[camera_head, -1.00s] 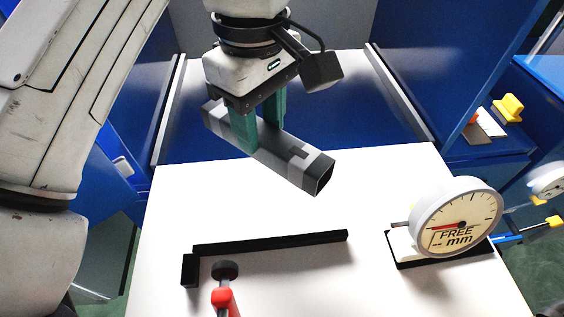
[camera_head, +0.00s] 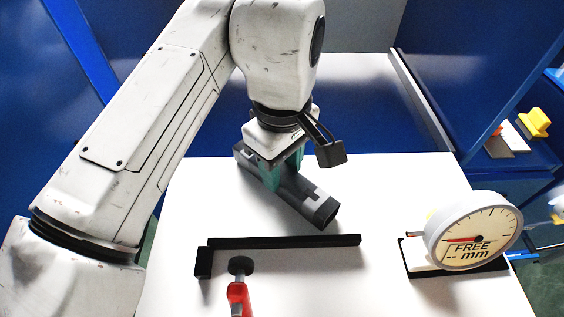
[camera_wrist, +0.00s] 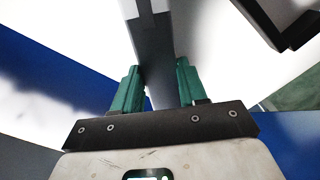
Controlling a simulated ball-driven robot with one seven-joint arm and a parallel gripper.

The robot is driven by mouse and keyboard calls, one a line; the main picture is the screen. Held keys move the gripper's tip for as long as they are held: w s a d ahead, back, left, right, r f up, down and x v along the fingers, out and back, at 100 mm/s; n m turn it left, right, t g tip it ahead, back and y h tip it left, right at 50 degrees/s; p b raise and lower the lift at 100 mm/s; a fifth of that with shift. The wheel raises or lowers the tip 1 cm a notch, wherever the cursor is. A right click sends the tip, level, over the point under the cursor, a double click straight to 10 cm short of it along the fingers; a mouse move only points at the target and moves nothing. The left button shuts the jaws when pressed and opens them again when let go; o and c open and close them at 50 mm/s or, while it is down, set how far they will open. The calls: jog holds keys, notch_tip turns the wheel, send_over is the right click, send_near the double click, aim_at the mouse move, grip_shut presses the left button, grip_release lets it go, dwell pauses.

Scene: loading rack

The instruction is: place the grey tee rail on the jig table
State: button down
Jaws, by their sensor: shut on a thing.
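The grey rail (camera_head: 313,203) is a dark grey bar with lighter patches, slanting from upper left to lower right in the head view. My gripper (camera_head: 283,176) is shut on it near its upper-left part, with green fingers on both sides. The rail also shows between the fingers (camera_wrist: 157,85) in the wrist view (camera_wrist: 152,40). The white jig table (camera_head: 375,200) lies beneath it. The rail is close to the tabletop, behind the black fence; I cannot tell whether it touches.
A black L-shaped fence (camera_head: 285,241) lies on the table, with a red-handled clamp (camera_head: 239,290) in front. A round dial gauge (camera_head: 472,232) marked "FREE mm" stands at the right on a black-edged base. White tabletop is clear between fence and gauge.

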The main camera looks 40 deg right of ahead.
aim_at(282, 172)
jog(key=c, duration=0.6)
grip_release()
jog(key=shift+f, duration=0.1)
notch_tip(282, 172, up, 12)
jog(key=p, duration=0.9)
jog(key=shift+s, duration=0.1)
